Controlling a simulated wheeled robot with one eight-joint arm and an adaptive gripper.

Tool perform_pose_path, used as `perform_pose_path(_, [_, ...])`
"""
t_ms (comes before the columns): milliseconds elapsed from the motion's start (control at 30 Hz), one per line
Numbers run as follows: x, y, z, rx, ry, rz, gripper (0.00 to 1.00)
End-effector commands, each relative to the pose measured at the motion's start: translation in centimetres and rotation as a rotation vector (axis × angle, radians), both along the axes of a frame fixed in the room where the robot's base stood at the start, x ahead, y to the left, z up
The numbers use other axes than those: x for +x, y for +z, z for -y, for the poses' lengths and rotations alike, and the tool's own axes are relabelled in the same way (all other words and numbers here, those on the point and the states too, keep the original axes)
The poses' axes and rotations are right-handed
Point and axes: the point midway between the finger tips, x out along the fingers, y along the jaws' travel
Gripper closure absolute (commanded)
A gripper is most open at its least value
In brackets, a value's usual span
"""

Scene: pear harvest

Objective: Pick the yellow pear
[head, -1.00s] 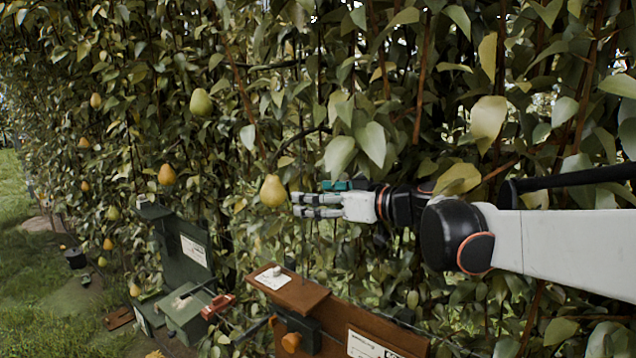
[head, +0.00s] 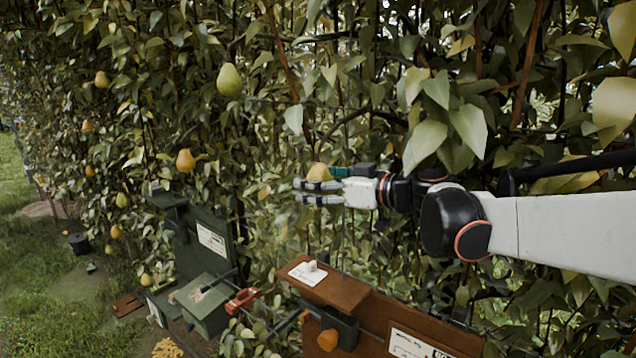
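A yellow pear (head: 318,172) hangs in the leafy hedge near the middle of the head view. Its lower part is hidden behind the upper finger of my gripper (head: 303,191). My gripper reaches in from the right and points left, with its fingertips at and just past the pear. The fingers are apart, with a narrow gap between them and nothing seen in it. The pear shows above this gap. I cannot tell whether a finger touches the pear.
A green pear (head: 229,80) and an orange-yellow pear (head: 185,160) hang further left. Below stand a brown wooden box (head: 345,292) with an orange knob and a green box (head: 204,305) with a red clamp (head: 242,300). Dense leaves surround the arm.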

Motion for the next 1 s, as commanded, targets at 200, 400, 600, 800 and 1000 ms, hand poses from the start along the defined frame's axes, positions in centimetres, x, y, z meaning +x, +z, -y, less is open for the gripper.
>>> perform_pose_path(200, [0.00, -0.10, 0.07, 0.000, 0.000, 0.000, 0.25])
perform_pose_path(400, [0.00, -0.09, 0.05, 0.000, 0.000, 0.000, 0.43])
perform_pose_path(600, [0.00, -0.09, 0.04, 0.000, 0.000, 0.000, 0.77])
perform_pose_path(800, [-0.23, 0.12, 0.08, -0.007, 0.001, -0.025, 0.77])
perform_pose_path(1000, [-0.79, 0.20, 0.26, -0.030, 0.000, -0.102, 0.77])
